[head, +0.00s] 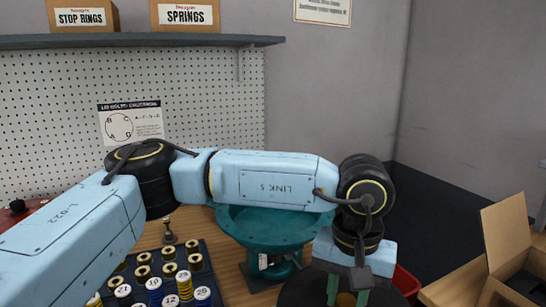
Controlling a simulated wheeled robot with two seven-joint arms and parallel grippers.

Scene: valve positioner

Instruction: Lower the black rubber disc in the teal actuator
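The teal actuator (262,232) is an open round bowl with a wide flange, standing on the wooden bench at centre. My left arm crosses in front of its upper part and hides much of its opening. My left gripper (350,287) points down at the bottom of the view, right of the actuator. A large black disc (300,288) lies under or at the gripper, with green and brass-coloured parts at its middle. Whether the fingers grip it is unclear, and its lower part is cut off by the frame. My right gripper is out of view.
A dark tray (205,254) with brass spools and numbered springs is left of the actuator. A red bin (406,281) and an open cardboard box (505,243) are at right. A shelf (140,41) with boxes hangs above the pegboard.

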